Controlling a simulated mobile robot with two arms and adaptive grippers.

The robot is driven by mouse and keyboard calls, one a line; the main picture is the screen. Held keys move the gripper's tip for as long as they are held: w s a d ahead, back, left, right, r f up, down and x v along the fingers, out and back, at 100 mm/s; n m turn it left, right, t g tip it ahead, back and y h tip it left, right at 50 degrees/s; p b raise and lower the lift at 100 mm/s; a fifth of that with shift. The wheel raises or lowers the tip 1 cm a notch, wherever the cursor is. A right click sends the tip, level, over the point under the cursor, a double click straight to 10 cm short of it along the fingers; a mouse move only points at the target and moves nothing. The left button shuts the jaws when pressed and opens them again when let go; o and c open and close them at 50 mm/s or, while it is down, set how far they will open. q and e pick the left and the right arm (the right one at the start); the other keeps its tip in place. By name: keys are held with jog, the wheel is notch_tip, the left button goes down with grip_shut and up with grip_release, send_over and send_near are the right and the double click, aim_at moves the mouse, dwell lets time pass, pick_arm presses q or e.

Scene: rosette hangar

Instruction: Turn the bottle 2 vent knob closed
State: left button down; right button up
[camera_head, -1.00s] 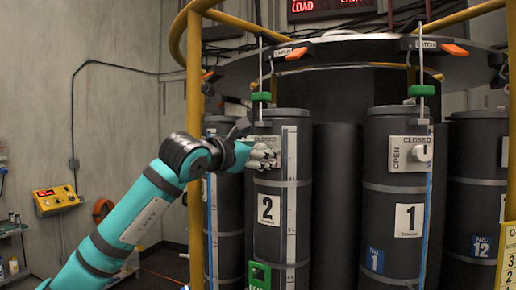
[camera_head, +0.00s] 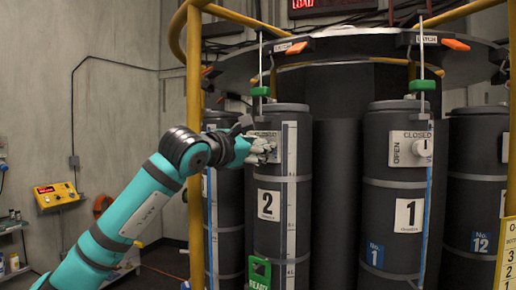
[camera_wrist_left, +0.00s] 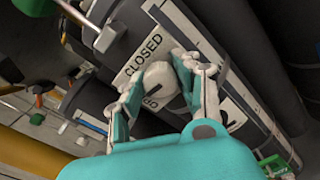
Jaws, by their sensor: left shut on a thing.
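Bottle 2 (camera_head: 268,236) is a dark grey cylinder with a "2" label, left of centre in the head view. Its vent plate (camera_head: 277,136), marked CLOSED at the top, is mostly hidden by my left gripper (camera_head: 262,152). In the left wrist view the round white vent knob (camera_wrist_left: 158,84), with a dark pointer mark, sits between the two fingers of my left gripper (camera_wrist_left: 160,92), which is shut on it. The plate's word CLOSED (camera_wrist_left: 142,56) shows beside the knob. My right gripper is not in view.
Bottle 1 (camera_head: 394,250) stands to the right with its own white knob (camera_head: 422,148) on an OPEN/CLOSED plate. Yellow rails (camera_head: 194,100) and an overhead ring with orange latches (camera_head: 297,48) surround the bottles. A yellow control box (camera_head: 57,196) hangs on the left wall.

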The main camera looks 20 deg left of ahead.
pick_arm(q)
jog(key=m+b, duration=0.1)
jog(key=m, duration=0.3)
jog(key=shift+f, duration=0.1)
jog(key=m, duration=0.4)
jog(key=shift+m, duration=0.4)
jog(key=m, duration=0.5)
jog(key=shift+f+m, duration=0.1)
jog(key=shift+m, duration=1.2)
jog(key=shift+d+f+m, duration=0.1)
jog(key=shift+m, duration=0.2)
jog(key=c, duration=1.3)
grip_release()
jog(key=shift+c, duration=0.2)
jog(key=o, duration=0.4)
